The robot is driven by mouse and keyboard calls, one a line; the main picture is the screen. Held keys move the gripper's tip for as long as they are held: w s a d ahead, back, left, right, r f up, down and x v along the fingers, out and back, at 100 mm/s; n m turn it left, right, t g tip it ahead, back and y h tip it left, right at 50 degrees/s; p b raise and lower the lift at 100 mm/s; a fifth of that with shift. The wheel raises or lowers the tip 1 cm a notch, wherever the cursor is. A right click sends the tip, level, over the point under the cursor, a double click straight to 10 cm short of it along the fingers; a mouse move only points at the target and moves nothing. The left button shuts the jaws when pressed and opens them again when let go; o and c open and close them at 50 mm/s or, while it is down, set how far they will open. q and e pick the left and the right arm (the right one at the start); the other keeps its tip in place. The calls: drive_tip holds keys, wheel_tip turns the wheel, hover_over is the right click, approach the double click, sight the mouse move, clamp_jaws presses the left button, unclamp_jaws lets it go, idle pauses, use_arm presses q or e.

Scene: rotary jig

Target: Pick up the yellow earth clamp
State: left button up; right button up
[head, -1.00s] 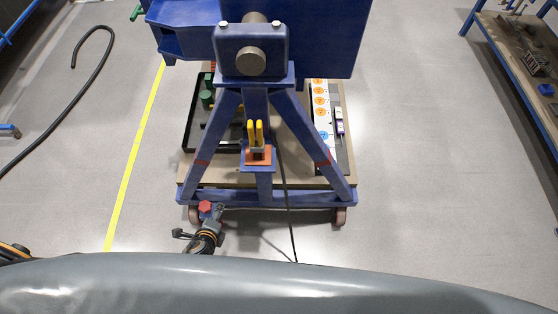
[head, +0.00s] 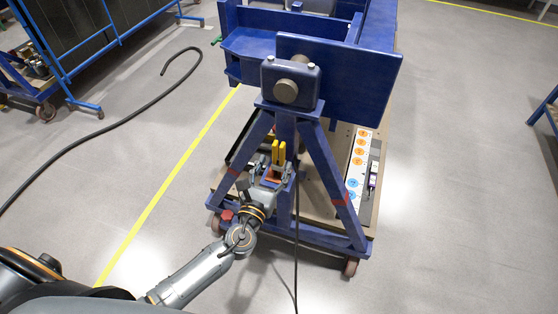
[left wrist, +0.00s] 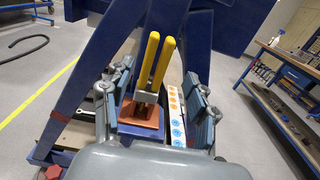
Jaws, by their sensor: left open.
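The yellow earth clamp (head: 279,153) stands upright on the blue stand of the rotary jig (head: 292,85), with its two yellow handles pointing up. In the left wrist view the clamp (left wrist: 158,60) shows grey metal below its handles and sits at an orange-brown plate (left wrist: 142,113) on a small blue bracket. My left gripper (head: 271,172) is open, its fingers on either side of the clamp's lower part in the picture. In the left wrist view the open left gripper (left wrist: 155,100) has one finger left and one right of the clamp, with gaps visible. My right gripper is not in view.
The jig's slanted blue legs flank the clamp closely. A black cable (head: 296,240) hangs to the floor. A white strip with orange and blue round labels (head: 358,160) lies on the jig's base. A black hose (head: 95,140) lies on the left floor. The right floor is clear.

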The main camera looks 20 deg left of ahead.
sight(277, 155)
use_arm(q)
drive_tip(key=shift+w+a+f+p, duration=0.1)
drive_tip(key=shift+w+p, duration=0.05)
drive_tip(key=shift+w, duration=1.35)
drive_tip(key=shift+w+a+p, duration=0.1)
drive_tip(key=shift+w+p, duration=0.05)
drive_tip(key=shift+w, duration=1.35)
clamp_jaws()
